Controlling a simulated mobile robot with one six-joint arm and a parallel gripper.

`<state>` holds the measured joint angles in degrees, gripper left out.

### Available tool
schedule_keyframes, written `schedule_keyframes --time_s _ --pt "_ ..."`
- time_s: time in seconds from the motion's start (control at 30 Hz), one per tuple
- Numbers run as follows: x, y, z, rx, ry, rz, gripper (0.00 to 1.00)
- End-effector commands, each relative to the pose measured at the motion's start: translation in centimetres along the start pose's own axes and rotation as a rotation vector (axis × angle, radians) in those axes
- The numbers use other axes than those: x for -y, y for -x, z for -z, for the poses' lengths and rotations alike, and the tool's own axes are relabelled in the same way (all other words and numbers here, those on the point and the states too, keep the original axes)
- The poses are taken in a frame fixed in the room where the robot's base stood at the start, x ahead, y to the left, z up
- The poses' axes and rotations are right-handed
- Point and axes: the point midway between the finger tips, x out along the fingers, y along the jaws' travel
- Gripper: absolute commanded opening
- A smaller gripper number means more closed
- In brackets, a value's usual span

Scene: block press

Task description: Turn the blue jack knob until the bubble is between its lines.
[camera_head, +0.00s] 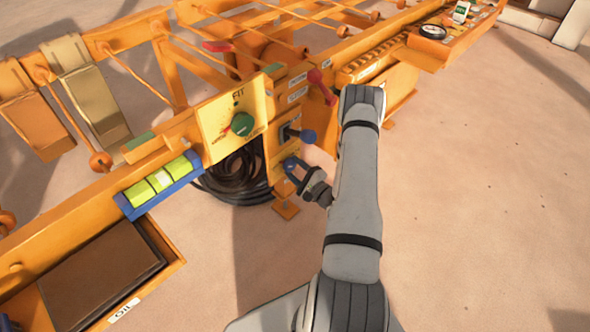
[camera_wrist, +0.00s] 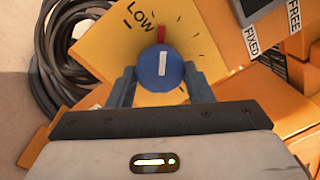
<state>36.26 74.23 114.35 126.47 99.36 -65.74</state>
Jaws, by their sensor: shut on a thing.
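The blue jack knob (camera_wrist: 161,76) has a white mark that stands upright in the wrist view. It sits before a yellow plate (camera_wrist: 108,38) marked LOW, with a red mark just above the knob. My gripper (camera_wrist: 162,84) is shut on the knob, one finger at each side. In the head view my gripper (camera_head: 308,184) reaches the low end of the orange post, and its fingers partly hide the knob. The level (camera_head: 128,209) is a blue holder with a yellow-green vial at the left. A paler patch shows near its middle; I cannot make out the bubble's edges clearly.
A green knob (camera_head: 242,124) on a yellow FIT panel (camera_head: 213,120) is above left. A blue-ended lever (camera_head: 307,136) and a red handle (camera_head: 318,82) stick out close above my gripper. A coiled black hose (camera_head: 232,182) lies left. The floor at right is clear.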

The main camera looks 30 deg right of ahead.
Motion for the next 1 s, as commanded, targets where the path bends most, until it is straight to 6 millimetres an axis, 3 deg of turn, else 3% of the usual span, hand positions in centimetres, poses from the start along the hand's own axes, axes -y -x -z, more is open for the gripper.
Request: schedule_keyframes --time_s 0.3,0.33,0.6,0.87,1.0 --pt "0.0 0.1 0.1 -0.003 -0.001 0.0 0.24" --pt "0.0 0.1 0.1 -0.003 -0.001 0.0 0.47" --pt "0.0 0.1 0.0 -0.001 0.0 0.0 0.68" --pt "0.0 0.2 0.0 -0.001 -0.001 0.0 0.68" --pt "0.2 1.9 0.0 -0.005 -0.002 0.0 0.68"
